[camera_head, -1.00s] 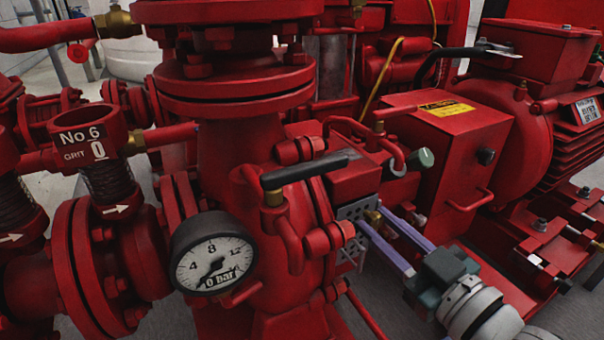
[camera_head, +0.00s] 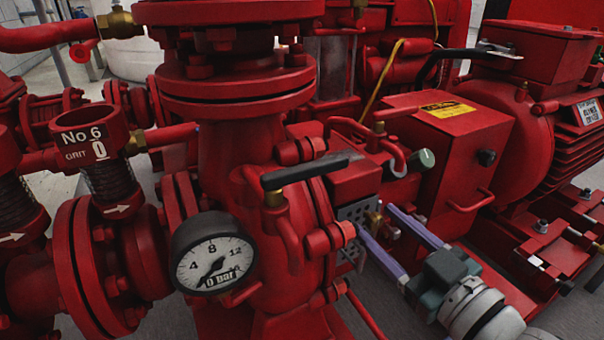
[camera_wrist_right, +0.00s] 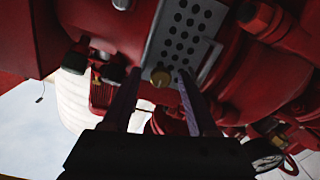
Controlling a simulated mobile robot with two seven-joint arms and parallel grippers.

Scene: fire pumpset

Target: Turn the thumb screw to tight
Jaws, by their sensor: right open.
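The thumb screw is a small brass knob (camera_wrist_right: 160,78) at the lower edge of a grey perforated plate in the right wrist view. In the head view the brass knob (camera_head: 375,219) shows between my fingertips, beside the red pump body. My right gripper (camera_head: 373,217) is open, with its two purple fingers pointing at the plate, one on each side of the knob. In the right wrist view the fingers (camera_wrist_right: 158,75) stand apart with a gap on both sides of the knob. Whether the fingertips overlap it in depth is hard to tell. My left gripper is out of view.
The perforated plate (camera_wrist_right: 185,35) sits behind the knob. A black-handled lever (camera_head: 305,170) and a pressure gauge (camera_head: 213,253) reading about 0 bar are to the left. A red box with a yellow label (camera_head: 447,109) stands to the right of the fingers.

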